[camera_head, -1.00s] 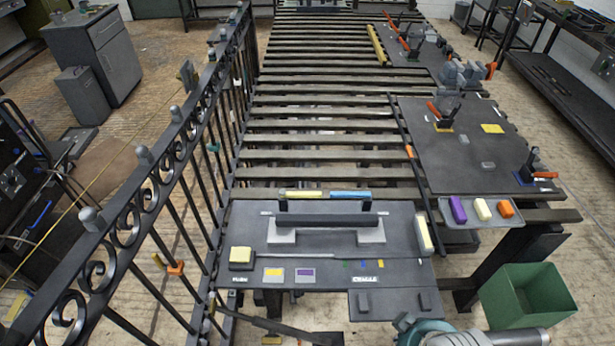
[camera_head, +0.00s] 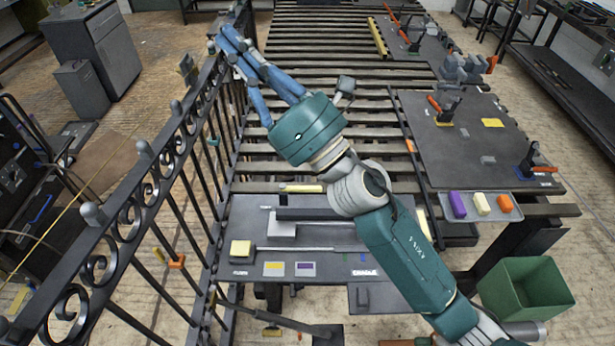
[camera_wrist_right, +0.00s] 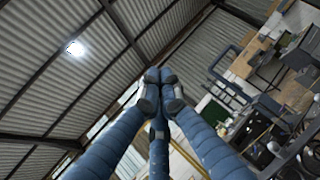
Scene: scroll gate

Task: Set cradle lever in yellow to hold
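A dark board (camera_head: 235,215) in the middle front carries a black bar on pale grey blocks (camera_head: 282,231), partly hidden behind my right arm. A light label at its front edge seems to read CRADLE (camera_head: 366,272). A yellow block (camera_head: 241,249) sits at the board's left, beside a thin rod running right. I cannot tell which part is the cradle lever. My right gripper (camera_head: 226,43) is near the top of the black fence. Its blue fingers meet at the tips in the wrist view (camera_wrist_right: 159,84), with nothing visible between them.
The black fence (camera_head: 170,150) runs along the left. A slatted bed (camera_head: 320,20) stretches behind. At the right, a dark panel (camera_head: 465,175) carries orange-handled levers; a tray holds purple, cream and orange blocks (camera_head: 482,204). A green bin (camera_head: 522,285) stands at the lower right.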

